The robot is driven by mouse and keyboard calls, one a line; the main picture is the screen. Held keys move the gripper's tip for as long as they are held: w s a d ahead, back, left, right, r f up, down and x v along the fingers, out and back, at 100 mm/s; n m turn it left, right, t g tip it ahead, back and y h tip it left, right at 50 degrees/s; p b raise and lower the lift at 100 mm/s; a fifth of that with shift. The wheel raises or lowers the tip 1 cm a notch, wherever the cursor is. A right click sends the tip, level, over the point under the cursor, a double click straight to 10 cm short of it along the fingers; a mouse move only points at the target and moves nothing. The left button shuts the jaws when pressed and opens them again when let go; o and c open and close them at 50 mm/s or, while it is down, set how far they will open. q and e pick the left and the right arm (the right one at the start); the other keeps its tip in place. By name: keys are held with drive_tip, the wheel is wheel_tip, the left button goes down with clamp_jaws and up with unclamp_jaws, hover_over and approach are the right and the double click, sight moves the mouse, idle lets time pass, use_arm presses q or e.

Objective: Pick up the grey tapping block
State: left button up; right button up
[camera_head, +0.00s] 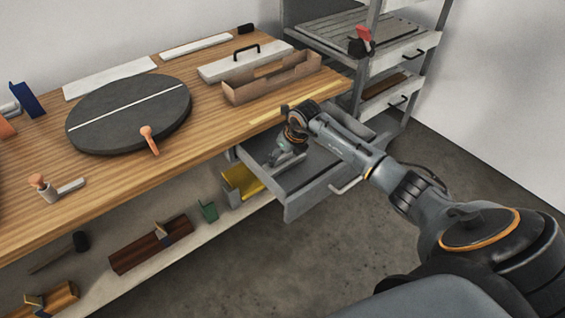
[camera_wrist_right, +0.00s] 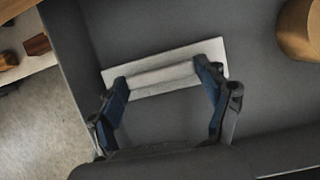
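The grey tapping block (camera_wrist_right: 165,75), a pale flat plate with a raised ridge along its middle, lies on the dark floor of the open drawer (camera_head: 310,192) in the right wrist view. My right gripper (camera_wrist_right: 163,78) is over it with its fingers wide apart, one fingertip at each end of the ridge. I cannot tell whether the fingertips touch it. In the head view my right gripper (camera_head: 287,158) reaches down into the drawer under the workbench, and the block cannot be made out clearly there. My left gripper is not in view.
The drawer's side wall (camera_wrist_right: 75,70) is close to my gripper. A round wooden thing (camera_wrist_right: 302,28) is in the right wrist view's upper right. The bench top (camera_head: 215,135) above holds a dark turntable (camera_head: 130,120) and a wooden tray (camera_head: 275,88). A shelving rack (camera_head: 385,60) stands behind.

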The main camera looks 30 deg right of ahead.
sight(284, 157)
drive_tip(key=c, duration=0.5)
wheel_tip(284, 157, up, 10)
drive_tip(key=s+a+r+n+g+y+p, duration=0.1)
drive_tip(key=s+a+r+n+g+y, duration=0.15)
drive_tip(key=a+n, duration=0.65)
drive_tip(key=s+a+r+n+g+h+p, duration=0.1)
drive_tip(key=s+a+r+n+g, duration=0.1)
drive_tip(key=s+n, duration=0.4)
drive_tip(key=s+a+r+n+g+h+p, duration=0.1)
drive_tip(key=s+a+r+n+g, duration=0.1)
drive_tip(key=s+n, duration=0.5)
drive_tip(key=s+a+r+n+g+h+p, duration=0.1)
drive_tip(key=s+a+n, duration=0.4)
drive_tip(key=n, duration=0.8)
wheel_tip(284, 157, up, 2)
drive_tip(key=shift+s+a+r+g, duration=0.25)
drive_tip(key=shift+s+a+g, duration=0.1)
drive_tip(key=shift+s+g, duration=0.65)
